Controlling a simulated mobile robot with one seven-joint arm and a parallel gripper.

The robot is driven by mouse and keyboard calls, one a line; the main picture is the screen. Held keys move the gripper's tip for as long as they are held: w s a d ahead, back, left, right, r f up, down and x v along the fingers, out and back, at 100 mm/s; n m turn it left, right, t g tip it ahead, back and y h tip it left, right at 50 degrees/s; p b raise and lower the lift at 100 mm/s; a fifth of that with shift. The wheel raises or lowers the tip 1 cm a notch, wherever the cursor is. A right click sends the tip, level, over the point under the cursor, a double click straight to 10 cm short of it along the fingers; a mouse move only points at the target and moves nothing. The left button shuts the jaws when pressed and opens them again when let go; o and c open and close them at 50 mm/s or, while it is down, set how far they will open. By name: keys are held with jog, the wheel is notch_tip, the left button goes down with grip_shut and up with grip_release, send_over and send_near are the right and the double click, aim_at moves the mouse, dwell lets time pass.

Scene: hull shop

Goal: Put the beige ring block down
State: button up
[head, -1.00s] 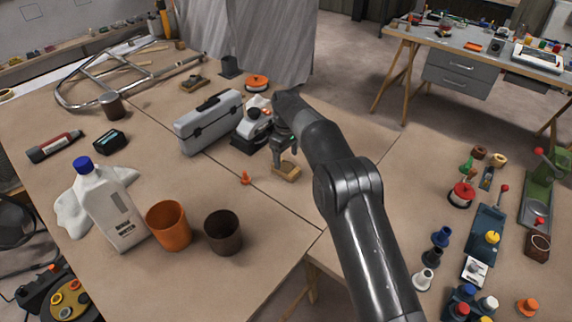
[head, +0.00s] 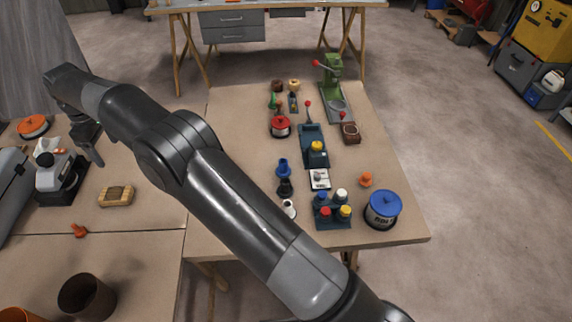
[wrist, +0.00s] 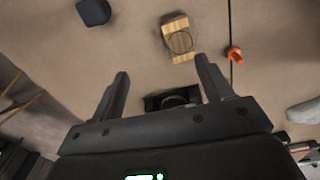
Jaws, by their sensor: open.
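The beige ring block (head: 116,195) lies flat on the left workbench, near its right end, with open bench around it. In the wrist view the beige ring block (wrist: 180,38) shows a round ring mark on its top and lies beyond my fingertips. My gripper (head: 93,150) is above the bench, to the upper left of the block in the head view, and apart from it. In the wrist view my gripper (wrist: 162,68) has its two fingers wide apart with nothing between them.
A black and white tool (head: 60,175) stands left of the block, and a small orange piece (head: 79,230) lies below it. A dark cup (head: 87,297) is at the lower left.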

jog(key=w+d+r+m+t, duration=0.1)
jog(key=w+d+r+m, duration=0.1)
jog(key=d+r, duration=0.6)
jog(key=w+d+r+m, duration=0.2)
jog(key=d+r, duration=0.4)
jog(key=d, duration=0.4)
jog(key=s+d+r+m+t+y, duration=0.1)
jog(key=s+d+r+m, duration=0.15)
jog(key=d, duration=0.65)
jog(key=s+d+r+m+t, duration=0.1)
jog(key=s+d+r+m, duration=0.2)
jog(key=d, duration=0.6)
jog(key=s+d+r+m+t, duration=0.1)
jog(key=s+d+r+m, duration=0.15)
jog(key=s+d, duration=1)
jog(key=s+d+f+m+t+h, duration=0.1)
jog(key=s+d+f+m, duration=0.3)
jog(key=s+d+f, duration=0.4)
jog(key=s+d, duration=0.2)
jog(key=s, duration=0.2)
jog(key=shift+s+d+f+m, duration=0.15)
jog(key=shift+d+f+m, duration=0.05)
jog(key=shift+d+m, duration=0.2)
